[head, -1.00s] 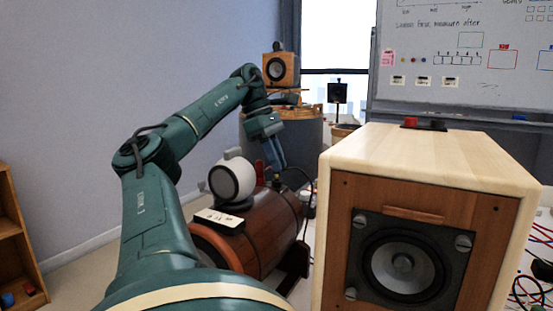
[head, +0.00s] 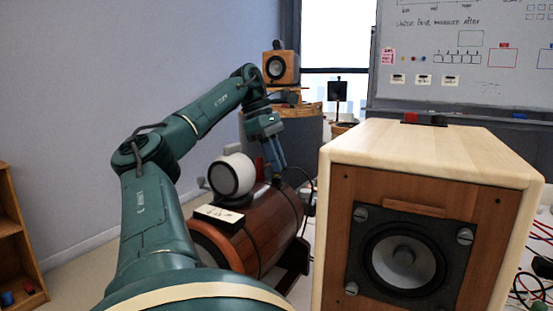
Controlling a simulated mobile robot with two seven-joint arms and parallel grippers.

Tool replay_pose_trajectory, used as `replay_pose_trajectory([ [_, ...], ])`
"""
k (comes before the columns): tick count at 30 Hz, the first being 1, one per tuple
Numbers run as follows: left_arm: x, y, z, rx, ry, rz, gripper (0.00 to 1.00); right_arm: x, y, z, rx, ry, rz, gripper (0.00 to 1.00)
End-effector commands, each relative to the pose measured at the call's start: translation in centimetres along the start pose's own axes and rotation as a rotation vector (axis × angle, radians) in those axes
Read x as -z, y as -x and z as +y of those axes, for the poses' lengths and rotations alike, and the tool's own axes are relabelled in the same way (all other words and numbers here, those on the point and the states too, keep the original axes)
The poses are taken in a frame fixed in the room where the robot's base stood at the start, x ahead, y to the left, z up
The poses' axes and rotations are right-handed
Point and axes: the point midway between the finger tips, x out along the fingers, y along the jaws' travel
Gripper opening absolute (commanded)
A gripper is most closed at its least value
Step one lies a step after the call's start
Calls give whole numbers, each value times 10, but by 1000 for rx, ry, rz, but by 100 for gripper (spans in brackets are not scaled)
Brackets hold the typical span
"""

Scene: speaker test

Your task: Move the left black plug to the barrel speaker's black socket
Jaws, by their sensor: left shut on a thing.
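The barrel speaker (head: 262,238) is a glossy brown wooden barrel lying on its side in the middle of the head view, with a white ball-shaped unit on top. My left gripper (head: 279,163) points down at the barrel's far upper end. It is shut on what looks like the black plug (head: 277,180), small and mostly hidden at the fingertips. A black cable (head: 304,174) arcs away to the right of the fingers. A red part (head: 260,166) stands just left of the fingers. I cannot make out the black socket or whether the plug touches it. My right gripper is not in view.
A large pale wooden box speaker (head: 430,160) stands close on the right, with red and black parts on top. A small speaker (head: 281,68) sits on a stand behind. A wooden shelf (head: 10,235) is at the left. Loose cables lie at the far right.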

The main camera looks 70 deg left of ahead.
Motion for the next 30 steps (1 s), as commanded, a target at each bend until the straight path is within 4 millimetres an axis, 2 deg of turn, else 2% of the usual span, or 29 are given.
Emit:
replay_pose_trajectory([
  [15,4,-10,0,1,0,1,0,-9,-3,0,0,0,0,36],
  [16,4,-9,0,1,0,1,18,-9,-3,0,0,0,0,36],
  [18,4,-9,0,1,0,1,24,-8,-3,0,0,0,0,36],
  [25,4,-9,0,1,0,1,42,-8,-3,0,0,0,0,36],
  [30,4,-9,0,0,0,1,42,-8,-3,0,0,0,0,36],
])
